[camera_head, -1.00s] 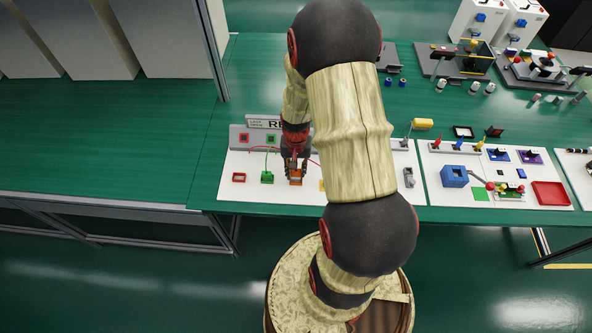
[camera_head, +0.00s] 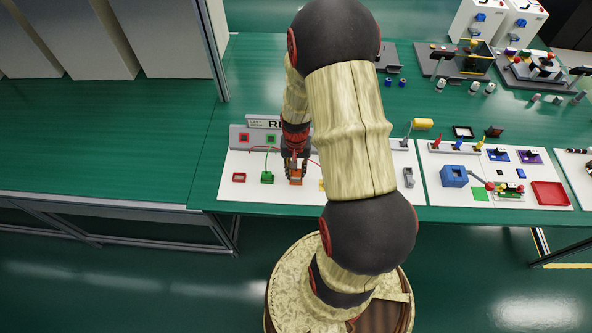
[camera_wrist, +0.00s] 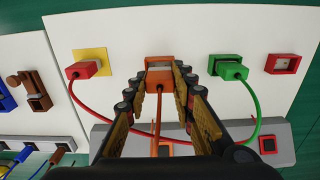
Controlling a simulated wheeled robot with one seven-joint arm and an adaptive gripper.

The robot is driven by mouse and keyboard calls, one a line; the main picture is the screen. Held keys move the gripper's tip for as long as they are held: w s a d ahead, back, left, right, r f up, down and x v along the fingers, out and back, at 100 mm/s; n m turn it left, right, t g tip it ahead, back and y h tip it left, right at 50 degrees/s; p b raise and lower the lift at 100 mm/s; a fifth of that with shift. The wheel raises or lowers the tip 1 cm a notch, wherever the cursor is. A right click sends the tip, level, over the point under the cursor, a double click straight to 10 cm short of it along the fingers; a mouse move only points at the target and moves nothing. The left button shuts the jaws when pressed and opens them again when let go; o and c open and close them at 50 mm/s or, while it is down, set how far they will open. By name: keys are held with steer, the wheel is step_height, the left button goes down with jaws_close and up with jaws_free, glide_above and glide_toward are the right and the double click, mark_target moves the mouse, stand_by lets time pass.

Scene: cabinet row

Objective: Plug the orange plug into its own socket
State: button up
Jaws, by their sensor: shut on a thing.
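The orange plug (camera_wrist: 159,78) sits on the white board, between the fingertips of my gripper (camera_wrist: 161,74). My gripper is shut on it; its cable runs back between the fingers. In the head view my gripper (camera_head: 296,168) points down at the orange plug (camera_head: 296,181). An orange-edged socket (camera_wrist: 164,149) shows on the grey panel (camera_wrist: 285,133), partly hidden by the gripper and cable. In the head view the arm hides that part of the panel.
The red plug (camera_wrist: 84,69) lies on a yellow square with its cable arcing past the gripper. The green plug (camera_wrist: 229,69) stands on the other side, beside a red-framed square (camera_wrist: 283,64). The panel also has a red socket (camera_head: 244,138) and a green socket (camera_head: 271,139).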

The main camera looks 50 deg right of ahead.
steer(key=shift+f+b, duration=0.85)
steer(key=shift+f, duration=0.5)
steer(key=o, duration=1.1)
steer(key=shift+c, duration=0.2)
steer(key=shift+r, duration=0.1)
step_height(320, 180, up, 12)
steer(key=shift+f, duration=0.1)
